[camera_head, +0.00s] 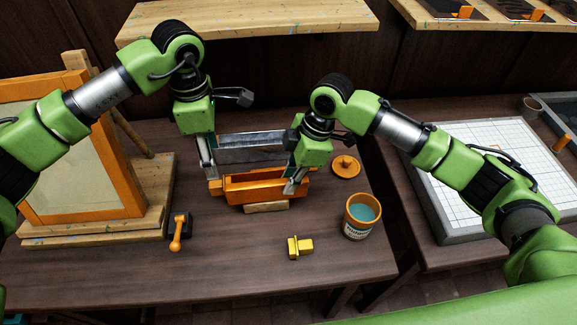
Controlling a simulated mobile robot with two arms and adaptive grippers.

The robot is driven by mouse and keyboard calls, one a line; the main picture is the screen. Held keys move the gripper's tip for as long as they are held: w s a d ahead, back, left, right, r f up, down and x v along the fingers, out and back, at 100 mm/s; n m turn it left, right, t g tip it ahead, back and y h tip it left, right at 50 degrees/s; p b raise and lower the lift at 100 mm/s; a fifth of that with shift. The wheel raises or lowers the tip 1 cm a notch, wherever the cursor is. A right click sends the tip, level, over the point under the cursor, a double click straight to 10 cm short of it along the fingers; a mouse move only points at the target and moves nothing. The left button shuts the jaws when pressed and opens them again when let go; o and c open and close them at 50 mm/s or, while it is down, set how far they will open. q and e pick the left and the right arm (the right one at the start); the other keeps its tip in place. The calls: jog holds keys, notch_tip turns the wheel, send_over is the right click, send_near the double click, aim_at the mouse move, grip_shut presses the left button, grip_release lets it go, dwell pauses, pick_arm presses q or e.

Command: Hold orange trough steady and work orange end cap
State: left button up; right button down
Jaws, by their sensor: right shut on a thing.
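The orange trough (262,188) lies lengthwise across the middle of the table, on a small wooden block. A grey metal strip shows behind it. Orange end pieces show at both ends; the left one (215,188) sticks out a little, but I cannot tell which is the end cap. My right gripper (293,184) is shut on the trough's right end, its fingers covering part of that end. My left gripper (211,174) is pointing down at the trough's left end; its fingers are small and partly hidden, so its grip is unclear.
An orange pot of teal liquid (361,215) and an orange lid (345,166) stand to the right. A yellow block (299,246) and a dark, orange-handled tool (179,232) lie in front. A framed screen (85,150) stands left. A shelf (250,22) hangs above.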

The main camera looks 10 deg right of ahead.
jog(key=c, duration=1.8)
grip_release()
jog(key=shift+c, duration=0.2)
jog(key=shift+a, duration=0.1)
jog(key=v, duration=1.2)
